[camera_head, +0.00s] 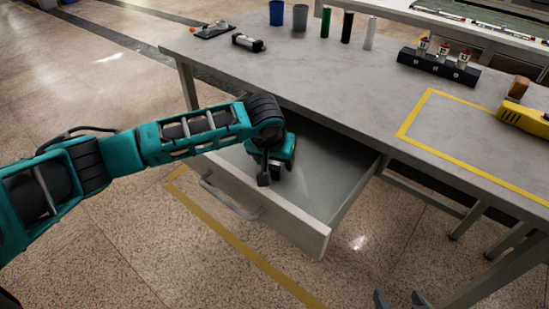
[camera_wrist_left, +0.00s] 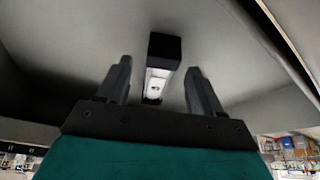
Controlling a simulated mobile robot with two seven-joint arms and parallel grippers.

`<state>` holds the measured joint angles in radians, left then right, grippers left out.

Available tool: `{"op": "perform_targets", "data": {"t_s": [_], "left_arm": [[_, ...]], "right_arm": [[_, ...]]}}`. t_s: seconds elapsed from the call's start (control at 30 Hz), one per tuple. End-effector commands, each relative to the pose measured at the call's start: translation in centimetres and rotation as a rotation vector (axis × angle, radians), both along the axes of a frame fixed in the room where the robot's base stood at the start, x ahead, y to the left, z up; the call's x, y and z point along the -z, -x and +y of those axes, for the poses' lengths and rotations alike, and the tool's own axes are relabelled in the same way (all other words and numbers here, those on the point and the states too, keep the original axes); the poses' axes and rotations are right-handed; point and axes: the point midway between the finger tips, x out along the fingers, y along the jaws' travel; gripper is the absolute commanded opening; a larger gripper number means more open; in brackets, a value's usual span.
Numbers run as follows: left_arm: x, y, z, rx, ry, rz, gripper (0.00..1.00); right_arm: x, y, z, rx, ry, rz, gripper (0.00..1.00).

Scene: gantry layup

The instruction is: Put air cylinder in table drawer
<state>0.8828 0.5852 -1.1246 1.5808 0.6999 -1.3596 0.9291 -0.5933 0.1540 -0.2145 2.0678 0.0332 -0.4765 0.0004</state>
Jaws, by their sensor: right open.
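The table drawer (camera_head: 300,226) is pulled out and its grey interior shows. My left gripper (camera_head: 268,178) is over the open drawer, pointing down. In the left wrist view its two fingers (camera_wrist_left: 159,68) stand apart. Between them, with a gap on each side, shows a black-ended, whitish body (camera_wrist_left: 163,48) that looks like an air cylinder against the grey drawer interior; in the head view it is hidden. A similar silver cylinder with black ends (camera_head: 248,43) lies on the tabletop. My right gripper (camera_head: 401,300) shows only its fingertips at the bottom edge, open.
The grey table (camera_head: 345,85) holds a small dark device (camera_head: 212,30), several upright cylinders (camera_head: 325,22) at the back, a black block with fittings (camera_head: 438,67) and a yellow tool (camera_head: 525,118) at right. The drawer has a handle (camera_head: 230,200) on its front. Open floor lies in front.

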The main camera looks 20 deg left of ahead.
Motion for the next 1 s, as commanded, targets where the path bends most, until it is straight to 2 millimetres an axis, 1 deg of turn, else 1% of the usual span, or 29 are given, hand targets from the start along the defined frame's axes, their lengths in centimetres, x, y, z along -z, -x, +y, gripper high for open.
{"op": "perform_targets", "data": {"t_s": [0.2,0.33,0.6,0.7,0.8,0.9,1.0], "left_arm": [[-0.2,0.0,0.0,0.0,0.0,-0.001,0.66],[-1.1,-0.1,0.1,0.001,-0.002,-0.005,0.66],[-7.0,2.1,-0.1,0.002,0.001,-0.002,0.66],[-8.9,3.0,-0.2,0.001,0.002,-0.002,0.66],[-10.5,3.6,-0.3,0.002,0.001,-0.002,0.66],[-11.6,4.1,-0.3,0.0,0.001,-0.001,0.66],[-12.2,4.4,-0.2,-0.001,0.0,0.0,0.66]], "right_arm": [[0.1,0.0,0.0,-0.001,0.001,0.0,0.7],[0.7,0.0,0.0,-0.001,0.001,0.0,0.7],[-1.7,0.0,0.0,-0.001,0.0,0.0,0.7],[-2.3,0.0,0.0,-0.001,0.0,-0.001,0.7],[-2.8,0.0,0.0,0.0,-0.002,-0.002,0.7],[-3.0,0.0,0.1,0.001,-0.003,-0.001,0.7],[-3.2,0.0,0.1,0.002,-0.005,-0.002,0.7]]}}
